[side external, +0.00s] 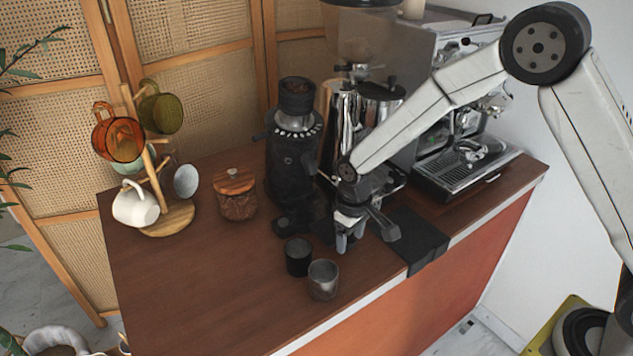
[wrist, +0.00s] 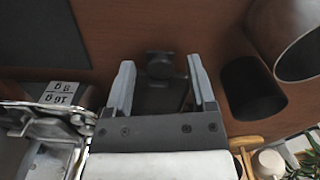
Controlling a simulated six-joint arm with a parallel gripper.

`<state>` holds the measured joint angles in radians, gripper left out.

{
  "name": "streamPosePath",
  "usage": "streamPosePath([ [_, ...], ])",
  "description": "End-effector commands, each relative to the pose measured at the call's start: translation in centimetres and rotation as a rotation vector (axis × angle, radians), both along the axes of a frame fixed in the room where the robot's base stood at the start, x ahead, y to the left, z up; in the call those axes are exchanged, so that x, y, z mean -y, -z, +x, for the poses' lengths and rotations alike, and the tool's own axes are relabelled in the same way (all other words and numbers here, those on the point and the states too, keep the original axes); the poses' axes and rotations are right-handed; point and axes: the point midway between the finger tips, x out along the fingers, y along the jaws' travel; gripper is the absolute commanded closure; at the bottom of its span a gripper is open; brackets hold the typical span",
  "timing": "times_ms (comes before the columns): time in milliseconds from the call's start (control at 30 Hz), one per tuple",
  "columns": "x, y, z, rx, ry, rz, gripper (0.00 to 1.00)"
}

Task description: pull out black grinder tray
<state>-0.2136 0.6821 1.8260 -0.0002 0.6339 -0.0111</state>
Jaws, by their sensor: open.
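The black grinder tray (wrist: 160,67) appears in the wrist view as a dark piece with a rounded end, low over the brown counter. It lies between my two fingertips in that picture, with a visible gap on each side. My gripper (side external: 366,238) points down in front of the chrome grinder (side external: 343,115); it also shows in the wrist view (wrist: 160,75). Its fingers are open and hold nothing. In the side view my gripper and wrist hide most of the tray area. I cannot tell the height between fingertips and tray.
A black mat (side external: 422,243) lies to the right, near the espresso machine (side external: 470,165). The front left counter is clear.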

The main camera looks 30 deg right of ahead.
Motion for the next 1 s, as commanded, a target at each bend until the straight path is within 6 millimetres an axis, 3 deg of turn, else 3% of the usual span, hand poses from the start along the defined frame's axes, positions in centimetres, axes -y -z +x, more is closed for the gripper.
streamPosePath([
  [267, 0.0, -1.6, 0.1, 0.003, 0.0, 0.001, 0.29],
  [700, 0.0, -6.8, 0.1, 0.003, 0.0, 0.001, 0.29],
  [1000, 0.0, -7.8, 0.0, 0.0, 0.0, 0.0, 0.29],
])
